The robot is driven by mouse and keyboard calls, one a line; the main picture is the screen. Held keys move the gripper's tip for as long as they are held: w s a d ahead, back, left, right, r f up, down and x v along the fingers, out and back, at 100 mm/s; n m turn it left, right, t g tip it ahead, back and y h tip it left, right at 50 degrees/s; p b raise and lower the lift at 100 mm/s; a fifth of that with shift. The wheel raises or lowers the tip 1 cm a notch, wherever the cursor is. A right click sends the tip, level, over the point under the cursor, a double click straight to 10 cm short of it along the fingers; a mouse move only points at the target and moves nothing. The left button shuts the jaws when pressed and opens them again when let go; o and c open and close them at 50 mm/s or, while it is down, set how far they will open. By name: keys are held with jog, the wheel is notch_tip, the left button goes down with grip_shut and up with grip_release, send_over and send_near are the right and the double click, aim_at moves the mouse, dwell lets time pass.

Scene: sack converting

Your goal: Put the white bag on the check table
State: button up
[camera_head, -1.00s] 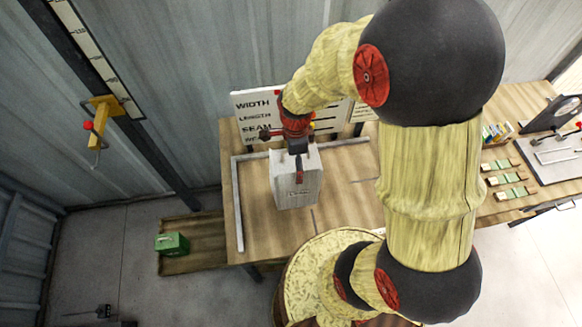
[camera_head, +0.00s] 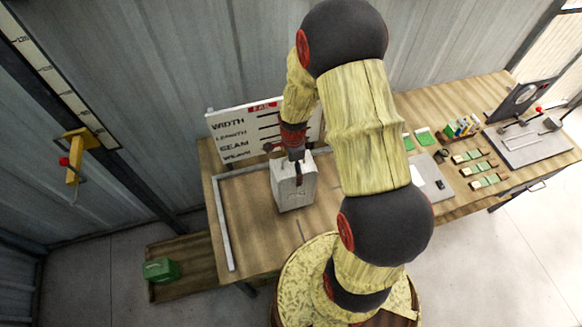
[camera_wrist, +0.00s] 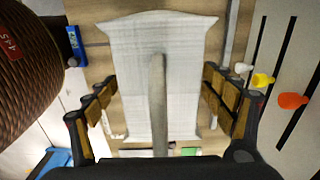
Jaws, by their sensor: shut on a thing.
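The white bag (camera_head: 293,186) is upright at the left part of the wooden check table (camera_head: 250,245), inside a pale corner rail. My gripper (camera_head: 297,165) is at its top from above and is shut on it. In the wrist view the white bag (camera_wrist: 140,75) lies between the two finger sets of my gripper (camera_wrist: 160,100), with a pale strap-like strip running down its middle. I cannot tell whether the bag's base touches the table.
A board (camera_head: 235,125) with WIDTH, LENGTH and SEAM stands behind the bag. A metal rail (camera_head: 222,225) edges the left side. Green-and-tan pieces (camera_head: 480,168) and a grey device (camera_head: 525,140) are at the right. A green box (camera_head: 161,269) sits on a low wooden platform.

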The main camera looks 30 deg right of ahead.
jog(key=shift+w+f+p, duration=0.1)
jog(key=shift+f+p, duration=0.35)
jog(key=shift+f, duration=1.1)
jog(key=o, duration=2)
jog(key=shift+c, duration=0.2)
jog(key=shift+o, duration=0.5)
